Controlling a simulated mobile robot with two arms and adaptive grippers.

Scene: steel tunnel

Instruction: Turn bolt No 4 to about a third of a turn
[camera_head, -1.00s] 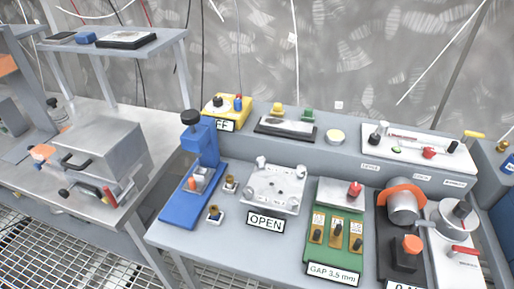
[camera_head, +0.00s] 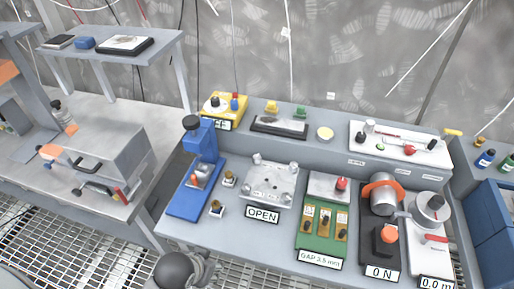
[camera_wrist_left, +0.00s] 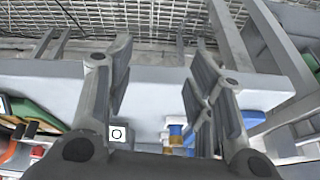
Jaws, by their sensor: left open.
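A light grey square plate (camera_head: 270,184) with several bolt-like posts at its corners lies on the bench, behind a sign (camera_head: 263,215) reading OPEN. The bolt numbers are too small to read, so I cannot tell which is No 4. My left gripper (camera_head: 203,272) is at the bottom edge of the head view, in front of the bench and apart from the plate. In the left wrist view its two fingers (camera_wrist_left: 160,62) stand wide apart with nothing held between them. My right gripper is not in view.
A blue press (camera_head: 201,165) stands left of the plate, with small brass fittings (camera_head: 217,208) between. A green gap fixture (camera_head: 322,235) and a black force unit (camera_head: 383,240) stand to the right. The bench front below the OPEN sign is clear.

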